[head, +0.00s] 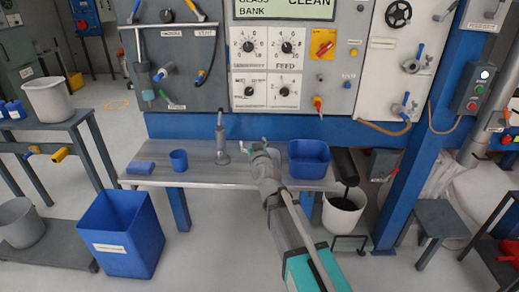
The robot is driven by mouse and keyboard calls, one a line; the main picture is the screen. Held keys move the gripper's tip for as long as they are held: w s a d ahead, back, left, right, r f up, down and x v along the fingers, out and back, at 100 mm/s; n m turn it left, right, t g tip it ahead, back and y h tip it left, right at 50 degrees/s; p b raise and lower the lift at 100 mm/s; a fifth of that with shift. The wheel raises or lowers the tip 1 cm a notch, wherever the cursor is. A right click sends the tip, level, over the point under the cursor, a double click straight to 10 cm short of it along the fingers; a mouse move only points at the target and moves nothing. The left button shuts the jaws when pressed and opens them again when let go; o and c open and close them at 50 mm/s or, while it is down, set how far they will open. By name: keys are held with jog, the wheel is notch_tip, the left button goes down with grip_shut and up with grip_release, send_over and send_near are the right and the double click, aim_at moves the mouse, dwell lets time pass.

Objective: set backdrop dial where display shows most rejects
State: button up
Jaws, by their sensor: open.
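The display (285,9) is at the top of the grey panel, cut off by the picture edge. Its visible text reads "BANK" and "CLEAN", with the line above partly cut. Below it are an upper left dial (248,46), an upper right dial (286,47) marked "FEED", a lower left dial (249,89) and a lower right dial (284,90). I cannot read which one is the backdrop dial. My gripper (254,146) is open and seems empty, in front of the bench and lower in the picture than the dials. It touches no dial.
A red rotary switch (323,45) on a yellow plate and a red-yellow lever (318,104) sit right of the dials. The bench (210,174) below bears a blue cup (179,160), a grey pump-like item (221,145) and a blue bin (309,158). A blue post (420,130) stands at right.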

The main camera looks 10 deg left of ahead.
jog(key=shift+s+d+f+n+g+p, duration=0.1)
jog(key=shift+s+d+f+g+p, duration=0.1)
jog(key=shift+d+f+g, duration=0.2)
jog(key=shift+s+d+f+n+g+p, duration=0.15)
jog(key=shift+s+d+g, duration=0.15)
jog(key=shift+d, duration=0.25)
jog(key=shift+s+d+f+n+g+p, duration=0.1)
jog(key=shift+s+d+f+g+p, duration=0.15)
jog(key=shift+d+g, duration=0.2)
jog(key=shift+w, duration=0.1)
jog(key=shift+d+f, duration=0.1)
jog(key=s+d+f+m+g+h+p, duration=0.2)
jog(key=s+d+g+p, duration=0.3)
jog(key=s+d, duration=0.7)
jog(key=s+d+f+m+g+h+p, duration=0.3)
jog(key=s+d+g, duration=0.6)
jog(key=d, duration=0.8)
jog(key=s+m+h+p, duration=0.1)
jog(key=s+h+p, duration=0.1)
jog(key=s, duration=0.1)
jog(key=shift+f+g, duration=0.15)
jog(key=shift+g, duration=0.2)
dwell(2.9)
